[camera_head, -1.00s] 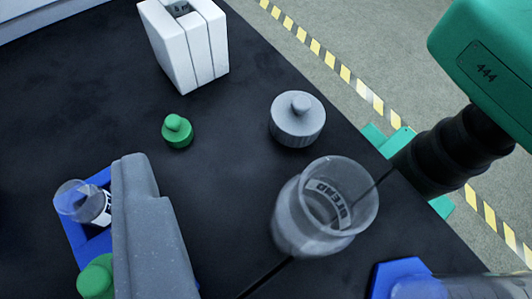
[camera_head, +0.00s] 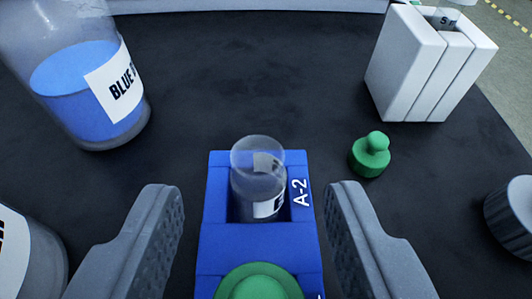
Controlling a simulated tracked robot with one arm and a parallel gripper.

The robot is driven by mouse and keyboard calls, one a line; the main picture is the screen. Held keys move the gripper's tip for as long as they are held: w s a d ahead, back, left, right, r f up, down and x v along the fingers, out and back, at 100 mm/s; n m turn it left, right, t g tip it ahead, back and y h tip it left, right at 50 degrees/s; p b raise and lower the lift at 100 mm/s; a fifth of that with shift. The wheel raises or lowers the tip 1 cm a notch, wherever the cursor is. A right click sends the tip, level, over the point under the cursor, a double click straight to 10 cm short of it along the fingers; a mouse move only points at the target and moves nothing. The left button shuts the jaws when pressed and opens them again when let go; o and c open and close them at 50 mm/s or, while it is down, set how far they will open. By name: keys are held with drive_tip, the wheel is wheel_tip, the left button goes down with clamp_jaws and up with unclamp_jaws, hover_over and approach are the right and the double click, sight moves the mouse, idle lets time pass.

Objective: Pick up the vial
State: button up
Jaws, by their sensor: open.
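The vial (camera_head: 258,178) is a small clear glass vessel with a white label. It stands uncapped in the slot marked A-2 of a blue rack (camera_head: 215,218). My gripper (camera_head: 255,205) is open, with one grey finger on each side of the rack. The fingers appear clear of the vial, and nothing is between them but the rack and vial. A green stopper (camera_head: 371,154) stands on the black table to the right of the rack. Another green cap (camera_head: 258,284) shows at the near end of the rack, cut off by the frame.
A large bottle of blue liquid (camera_head: 90,85) stands at the back left. A white slotted block (camera_head: 430,65) is at the back right. A grey ribbed cap (camera_head: 512,215) sits at the right edge. A labelled container (camera_head: 25,260) is at the lower left. The black table (camera_head: 250,80) behind the rack is clear.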

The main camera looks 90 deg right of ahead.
sight(258, 192)
drive_tip(key=shift+x, duration=1.35)
drive_tip(key=shift+r, duration=0.1)
drive_tip(key=c, duration=1)
drive_tip(key=shift+r, duration=0.1)
